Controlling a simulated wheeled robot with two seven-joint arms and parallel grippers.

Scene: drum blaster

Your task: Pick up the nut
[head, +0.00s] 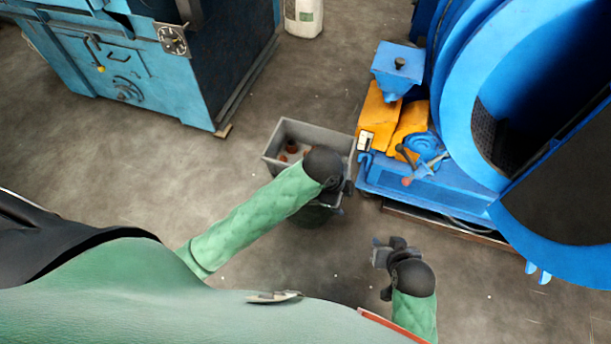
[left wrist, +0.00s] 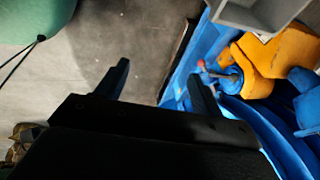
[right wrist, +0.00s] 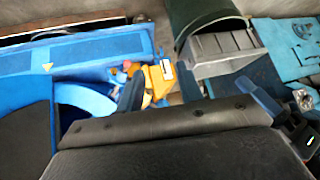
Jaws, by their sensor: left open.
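I cannot make out a nut for certain. Small reddish-brown pieces (head: 291,147) lie in the grey bin (head: 272,160) in the head view; they are too small to identify. My left gripper (head: 341,188) is at the bin's near right side, mostly hidden by its black wrist. In the left wrist view its two fingers (left wrist: 160,85) are apart with nothing between them, and a grey box corner (left wrist: 250,14) shows at the top. My right gripper (head: 382,255) is lower right, over the floor. In the right wrist view its fingers (right wrist: 160,90) are apart and look empty.
The blue drum machine (head: 455,185) with yellow parts (head: 376,118) stands to the right, close to the bin. A teal cabinet (head: 120,70) stands at upper left. A white canister (head: 303,18) is at the top. The floor between cabinet and bin is clear.

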